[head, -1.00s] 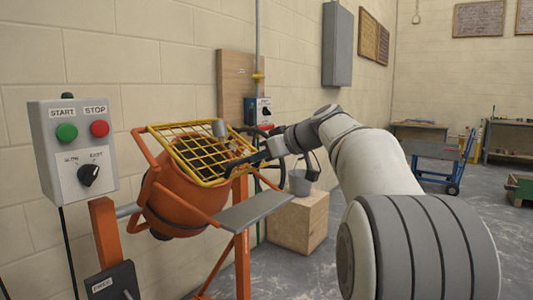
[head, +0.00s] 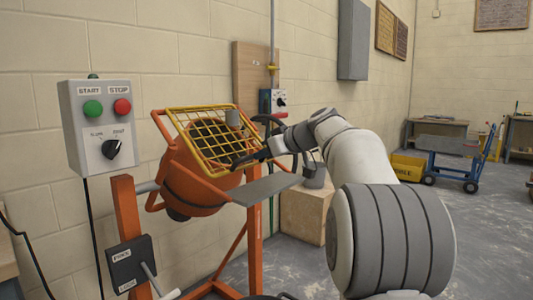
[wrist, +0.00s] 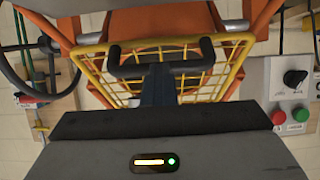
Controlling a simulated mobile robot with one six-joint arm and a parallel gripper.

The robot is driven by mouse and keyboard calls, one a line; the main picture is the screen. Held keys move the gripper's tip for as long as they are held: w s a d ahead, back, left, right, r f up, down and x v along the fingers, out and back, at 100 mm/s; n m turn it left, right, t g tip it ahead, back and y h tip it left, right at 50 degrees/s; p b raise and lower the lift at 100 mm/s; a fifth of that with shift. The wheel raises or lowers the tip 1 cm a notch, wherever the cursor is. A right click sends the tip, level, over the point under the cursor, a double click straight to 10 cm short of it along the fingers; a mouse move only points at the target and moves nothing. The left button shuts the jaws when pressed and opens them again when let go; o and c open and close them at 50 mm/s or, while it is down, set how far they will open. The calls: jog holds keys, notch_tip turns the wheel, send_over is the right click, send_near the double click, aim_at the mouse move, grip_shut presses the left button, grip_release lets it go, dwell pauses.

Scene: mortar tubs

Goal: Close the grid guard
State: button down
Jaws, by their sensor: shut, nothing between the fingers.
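The yellow grid guard (head: 198,138) sits tilted across the mouth of the orange mixer drum (head: 195,186). I cannot tell whether its rim touches the drum all round. My gripper (head: 239,164) is at the guard's lower right edge. In the wrist view the guard (wrist: 222,78) spans the middle. My shut, dark gripper (wrist: 158,70) reaches up to a black U-shaped bar (wrist: 128,70), which looks like the guard's handle. The fingertips are hard to tell from this bar, but nothing shows between the fingers. They seem to touch or nearly touch it.
A control box (head: 104,128) with START and STOP buttons stands left of the mixer. A grey shelf plate (head: 262,190) juts out below the drum mouth. A bucket (head: 314,176) stands on a wooden block (head: 306,212) behind my arm.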

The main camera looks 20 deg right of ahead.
jog(key=shift+f, duration=0.65)
notch_tip(320, 180, up, 5)
jog(key=s+d+p, duration=0.1)
jog(key=s+p, duration=0.1)
jog(key=s+d+f, duration=0.4)
jog(key=s+d, duration=0.1)
jog(key=s, duration=0.3)
jog(key=s+a+r+m+g+h+p, duration=0.25)
jog(key=s+a+m+g+p, duration=0.2)
jog(key=s+a+p, duration=1.05)
jog(key=s+r+m+g+h+p, duration=0.1)
jog(key=s+r+g+h+p, duration=0.2)
jog(key=s+p, duration=0.8)
jog(key=a+g+h+p, duration=0.1)
jog(key=p, duration=0.7)
jog(key=shift+s+r+m, duration=0.2)
jog(key=shift+s+m, duration=0.15)
